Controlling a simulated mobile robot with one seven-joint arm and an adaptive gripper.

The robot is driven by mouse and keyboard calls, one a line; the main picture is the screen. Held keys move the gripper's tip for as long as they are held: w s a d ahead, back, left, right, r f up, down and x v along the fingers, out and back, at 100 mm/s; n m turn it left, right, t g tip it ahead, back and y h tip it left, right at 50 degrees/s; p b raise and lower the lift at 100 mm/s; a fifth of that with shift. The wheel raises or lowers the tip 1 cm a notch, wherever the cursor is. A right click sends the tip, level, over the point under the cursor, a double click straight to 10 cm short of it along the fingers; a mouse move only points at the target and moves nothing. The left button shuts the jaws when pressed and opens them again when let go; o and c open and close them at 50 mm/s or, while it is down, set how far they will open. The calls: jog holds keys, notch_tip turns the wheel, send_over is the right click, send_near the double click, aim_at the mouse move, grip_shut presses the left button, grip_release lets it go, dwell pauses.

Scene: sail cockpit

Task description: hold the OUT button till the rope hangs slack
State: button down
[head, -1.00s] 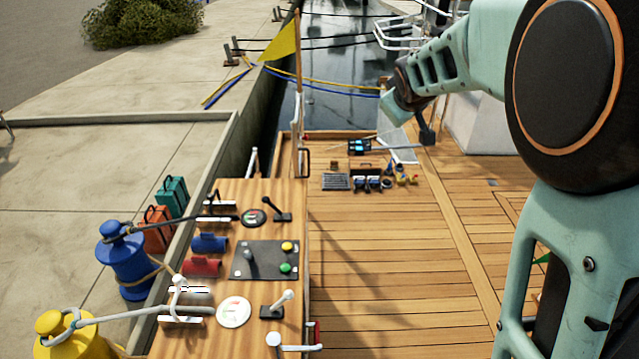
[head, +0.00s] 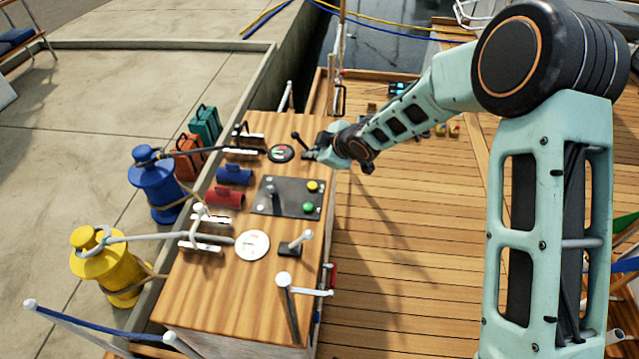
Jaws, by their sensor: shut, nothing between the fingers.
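A dark panel (head: 268,196) on the wooden console top carries a yellow button (head: 313,186), a green button (head: 308,207) and a small lever (head: 272,192). I cannot read which button is marked OUT. My gripper (head: 327,150) is shut and empty, at the console's far right edge beside the black-handled lever (head: 298,140), beyond the yellow button and apart from both buttons. A dark rope (head: 190,151) runs from the blue bollard (head: 158,187) to the console. A pale rope (head: 150,237) runs from the yellow bollard (head: 108,268). Both ropes look fairly taut.
A white lever (head: 296,243) and a tall white-topped post (head: 285,290) stand at the near right. The wooden deck (head: 400,260) to the right is mostly clear.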

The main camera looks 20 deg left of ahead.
aim_at(313, 186)
jog(key=shift+s+a+f, duration=0.2)
jog(key=shift+s+a, duration=0.05)
jog(key=shift+s, duration=0.05)
jog(key=shift+f, duration=0.1)
notch_tip(313, 186, down, 9)
jog(key=b, duration=0.7)
jog(key=shift+r+b, duration=0.2)
jog(key=shift+b, duration=0.2)
dwell(0.9)
jog(key=shift+f+b, duration=0.4)
jog(key=shift+f, duration=0.05)
jog(key=shift+f+b, duration=0.5)
jog(key=shift+f, duration=0.05)
dwell(4.2)
